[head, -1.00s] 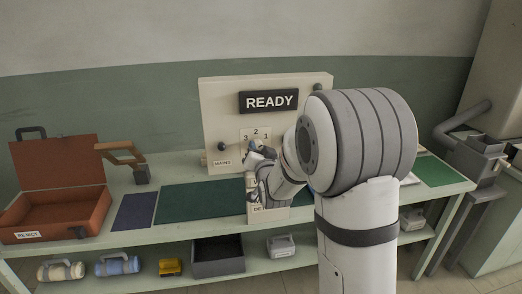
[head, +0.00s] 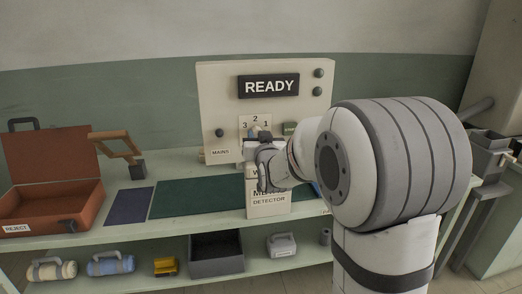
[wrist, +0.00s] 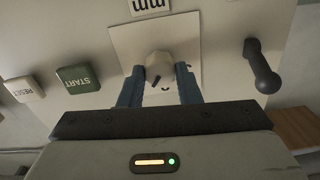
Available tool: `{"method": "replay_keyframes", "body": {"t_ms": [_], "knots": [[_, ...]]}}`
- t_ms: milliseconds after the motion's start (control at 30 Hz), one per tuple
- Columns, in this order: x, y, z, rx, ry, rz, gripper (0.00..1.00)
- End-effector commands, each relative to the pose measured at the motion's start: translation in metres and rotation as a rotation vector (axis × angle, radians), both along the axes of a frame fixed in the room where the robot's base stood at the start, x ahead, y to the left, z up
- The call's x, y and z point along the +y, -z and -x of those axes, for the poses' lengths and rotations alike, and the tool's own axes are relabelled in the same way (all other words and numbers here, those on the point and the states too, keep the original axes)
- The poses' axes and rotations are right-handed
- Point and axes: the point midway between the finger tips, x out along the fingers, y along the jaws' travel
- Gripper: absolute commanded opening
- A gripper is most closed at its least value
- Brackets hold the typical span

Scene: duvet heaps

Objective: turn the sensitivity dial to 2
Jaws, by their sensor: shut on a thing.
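The sensitivity dial is a pale knob (wrist: 160,67) on a light plate in the wrist view. In the head view its plate (head: 243,124), marked 3, 2 and 1, shows on the upright panel, with the knob mostly hidden by my gripper (head: 255,133). In the wrist view the blue fingers of my gripper (wrist: 158,88) are shut on the knob, one on each side. A small dark mark shows on the knob, but I cannot tell which number it points to.
The panel (head: 220,90) has a READY display (head: 268,86). A green START button (wrist: 78,79), a RESET button (wrist: 24,89) and a dark lever (wrist: 262,68) flank the dial. An open orange REJECT case (head: 45,205) stands at the bench's left.

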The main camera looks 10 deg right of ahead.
Motion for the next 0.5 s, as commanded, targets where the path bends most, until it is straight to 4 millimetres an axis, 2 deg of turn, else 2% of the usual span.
{"method": "replay_keyframes", "body": {"t_ms": [33, 500], "knots": [[-0.0001, 0.0087, 0.0001, -0.003, 0.0, 0.042, 0.08], [0.0004, 0.0061, 0.0, 0.0, 0.0, 0.456, 0.08]]}}
